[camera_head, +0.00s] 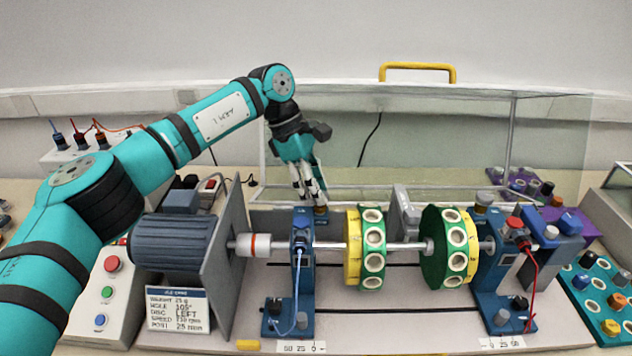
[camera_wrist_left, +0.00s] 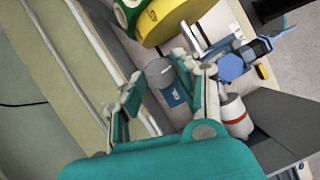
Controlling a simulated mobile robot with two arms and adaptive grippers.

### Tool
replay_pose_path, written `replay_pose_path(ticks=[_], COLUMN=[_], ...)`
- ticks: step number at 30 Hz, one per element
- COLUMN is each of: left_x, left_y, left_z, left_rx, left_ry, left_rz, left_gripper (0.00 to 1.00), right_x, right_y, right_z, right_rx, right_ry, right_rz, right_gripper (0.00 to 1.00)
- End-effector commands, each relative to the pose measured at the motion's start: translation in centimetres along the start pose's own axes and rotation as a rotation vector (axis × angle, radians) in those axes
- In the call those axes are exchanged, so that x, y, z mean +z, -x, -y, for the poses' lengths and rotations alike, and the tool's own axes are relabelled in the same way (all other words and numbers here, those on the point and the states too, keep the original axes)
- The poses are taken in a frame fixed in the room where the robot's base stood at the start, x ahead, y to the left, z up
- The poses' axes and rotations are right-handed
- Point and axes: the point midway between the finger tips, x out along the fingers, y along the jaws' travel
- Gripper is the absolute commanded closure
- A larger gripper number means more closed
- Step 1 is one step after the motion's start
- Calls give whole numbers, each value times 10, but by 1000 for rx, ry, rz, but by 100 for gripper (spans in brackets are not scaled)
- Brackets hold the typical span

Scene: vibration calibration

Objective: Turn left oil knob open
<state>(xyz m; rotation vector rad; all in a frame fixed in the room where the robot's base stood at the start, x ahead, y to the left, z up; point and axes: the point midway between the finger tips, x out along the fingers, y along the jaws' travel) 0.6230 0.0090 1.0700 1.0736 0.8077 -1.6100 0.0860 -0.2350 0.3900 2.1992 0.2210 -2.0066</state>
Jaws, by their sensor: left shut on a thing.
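My left gripper (camera_head: 318,200) reaches down from above, behind the left blue bearing stand (camera_head: 303,262) and the shaft. The knob sits on a blue base (camera_wrist_left: 174,97) with a white label. In the head view the fingers hide the knob; only a bit of blue base (camera_head: 321,212) shows below them. How far the knob is turned cannot be told. My right gripper is not in view.
A grey motor (camera_head: 175,242) and upright plate stand left. Two yellow-green discs (camera_head: 372,250) (camera_head: 436,248) sit on the shaft, right of the gripper. The right bearing stand (camera_head: 500,270) has a red wire. A clear cover with a yellow handle (camera_head: 417,66) stands behind.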

Motion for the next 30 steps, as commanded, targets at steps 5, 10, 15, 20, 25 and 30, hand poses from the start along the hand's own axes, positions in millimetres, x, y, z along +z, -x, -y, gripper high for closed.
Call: replay_pose_path(ticks=[5,10,15,20,25,30], left_x=[0,0,0,0,0,0], left_y=[1,1,1,1,1,0], left_z=[-1,-1,-2,-1,-1,-1], left_rx=[-28,-41,-46,-46,-46,-46], left_ry=[-68,-103,-117,-118,-117,-116], left_rz=[-1,-1,-1,-1,-1,-1], left_gripper=[99,99,99,99,65,43], right_x=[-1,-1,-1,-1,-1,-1], right_y=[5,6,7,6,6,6], right_z=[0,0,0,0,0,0], right_rx=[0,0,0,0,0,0], right_ry=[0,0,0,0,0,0], right_rz=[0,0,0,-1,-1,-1], right_gripper=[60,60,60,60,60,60])
